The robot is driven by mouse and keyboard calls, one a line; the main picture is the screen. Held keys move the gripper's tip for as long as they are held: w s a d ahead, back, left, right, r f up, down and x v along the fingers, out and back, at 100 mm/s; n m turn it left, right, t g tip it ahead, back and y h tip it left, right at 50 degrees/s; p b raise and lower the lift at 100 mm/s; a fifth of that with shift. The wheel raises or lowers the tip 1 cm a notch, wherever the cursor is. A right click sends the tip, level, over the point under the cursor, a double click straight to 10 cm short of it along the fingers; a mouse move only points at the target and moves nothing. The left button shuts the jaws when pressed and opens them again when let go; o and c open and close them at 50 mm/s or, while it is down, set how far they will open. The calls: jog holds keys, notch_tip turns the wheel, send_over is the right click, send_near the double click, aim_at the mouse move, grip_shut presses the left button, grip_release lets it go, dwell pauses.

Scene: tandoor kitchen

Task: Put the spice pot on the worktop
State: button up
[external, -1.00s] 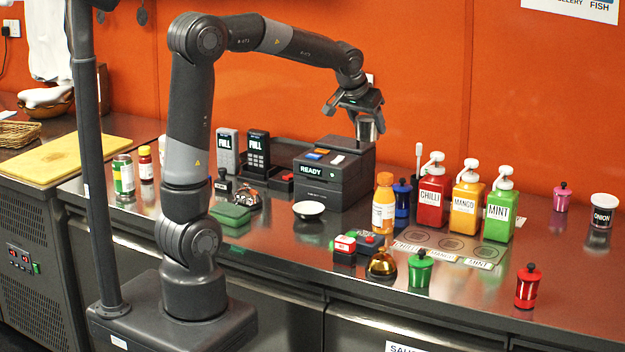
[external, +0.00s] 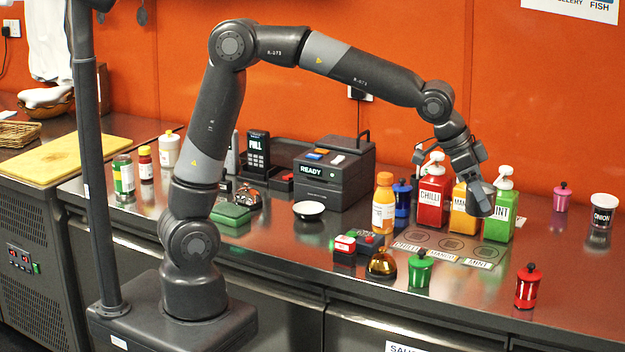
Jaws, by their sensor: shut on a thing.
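My gripper (external: 468,172) is shut on a small grey metallic pot (external: 482,204), which seems to be the spice pot. The pot is held tilted, with its lower end in front of the mango and mint bottles, and appears to be above the worktop (external: 460,293). The fingers hide its upper part. I cannot tell how far it is from the bottles behind it.
Chilli (external: 432,203), mango (external: 461,222) and mint (external: 498,214) pump bottles stand behind labelled spots. A green pot (external: 420,271), a red pot (external: 527,289) and a golden bell (external: 382,264) stand in front. The worktop between green and red pots is clear.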

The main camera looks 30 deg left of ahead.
jog(key=s+d+m, duration=0.1)
jog(key=s+d, duration=0.1)
jog(key=s, duration=0.3)
notch_tip(320, 180, down, 10)
jog(key=shift+g, duration=0.3)
jog(key=w+f, duration=0.2)
jog(key=w, duration=0.2)
jog(key=w+f, duration=0.3)
jog(key=w, duration=0.1)
jog(key=w+f, duration=0.2)
jog(key=w, duration=0.2)
jog(key=shift+w+f, duration=0.15)
jog(key=shift+f, duration=2.25)
jog(key=o, duration=1)
jog(key=shift+f, duration=0.15)
